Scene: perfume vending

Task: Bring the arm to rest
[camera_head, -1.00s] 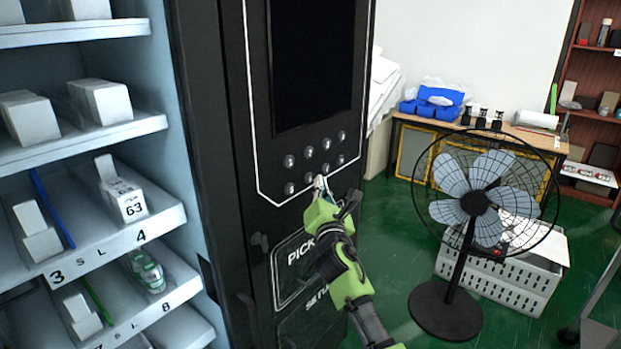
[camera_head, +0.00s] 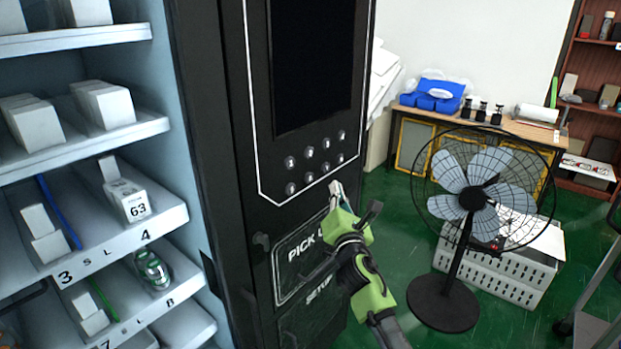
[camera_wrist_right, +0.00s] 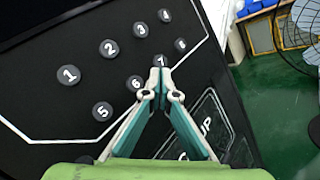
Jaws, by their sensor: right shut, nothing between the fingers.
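My right gripper (camera_head: 336,190) is shut and empty in front of the black vending machine panel, just below the lower row of round buttons (camera_head: 308,177). In the right wrist view its fingertips (camera_wrist_right: 161,92) meet in front of the panel, just under the button marked 7 (camera_wrist_right: 160,61). I cannot tell whether they touch the panel. My right arm comes up from the bottom of the head view. My left gripper is not in view.
Open shelves with white boxes (camera_head: 135,206) stand at the left. A standing fan (camera_head: 474,198) is to the right of my arm, in front of a white crate (camera_head: 507,285). A desk (camera_head: 540,138) is behind. Some green floor is clear between machine and fan.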

